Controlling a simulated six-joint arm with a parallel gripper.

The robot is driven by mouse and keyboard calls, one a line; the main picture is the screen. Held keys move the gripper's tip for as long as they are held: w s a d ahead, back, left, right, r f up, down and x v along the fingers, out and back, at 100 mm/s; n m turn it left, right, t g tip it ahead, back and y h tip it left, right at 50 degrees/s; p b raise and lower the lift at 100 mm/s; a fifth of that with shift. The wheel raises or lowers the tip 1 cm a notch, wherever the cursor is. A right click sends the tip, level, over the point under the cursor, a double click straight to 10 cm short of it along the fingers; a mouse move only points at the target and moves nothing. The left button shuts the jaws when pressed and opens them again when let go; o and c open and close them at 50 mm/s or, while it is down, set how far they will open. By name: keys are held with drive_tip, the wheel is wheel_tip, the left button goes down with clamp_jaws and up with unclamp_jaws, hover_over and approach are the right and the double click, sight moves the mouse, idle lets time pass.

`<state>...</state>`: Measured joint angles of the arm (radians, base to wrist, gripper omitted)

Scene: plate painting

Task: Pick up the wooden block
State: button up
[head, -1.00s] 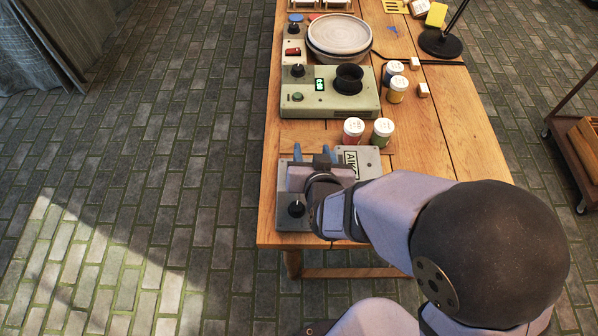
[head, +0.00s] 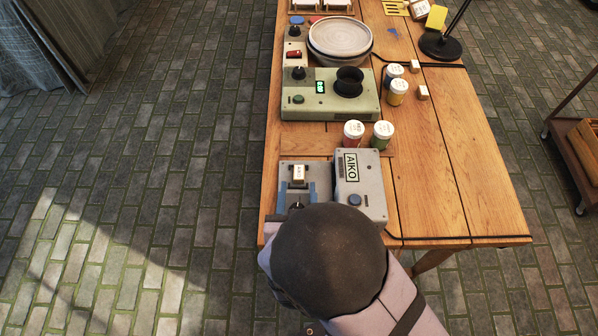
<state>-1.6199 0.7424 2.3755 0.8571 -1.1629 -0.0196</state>
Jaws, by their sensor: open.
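A small pale wooden block (head: 299,174) with dark marks on its top sits on a dark holder on the grey device at the table's near left end. My gripper (head: 297,187) is open, with its two blue fingers apart over the near part of that device, one left and one right of the block's line. The block is just beyond the fingers in the picture and not held. The gripper's body is mostly hidden behind my dark round arm joint. Two similar small blocks, one nearer (head: 423,92) and one farther (head: 415,65), lie on the table's right side.
The grey AIKO box (head: 371,190) stands right beside the device. Red (head: 353,134) and green (head: 382,135) paint jars are behind it. A green control box (head: 325,100), a plate stack (head: 340,36) and a lamp base (head: 440,43) are farther back. The table's right side is mostly clear.

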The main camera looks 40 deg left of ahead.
sight(299, 179)
drive_tip(key=shift+p+x, duration=0.65)
drive_tip(key=shift+x, duration=1.95)
drive_tip(key=shift+d+f, duration=0.1)
drive_tip(key=shift+f, duration=0.05)
drive_tip(key=shift+c, duration=0.4)
clamp_jaws()
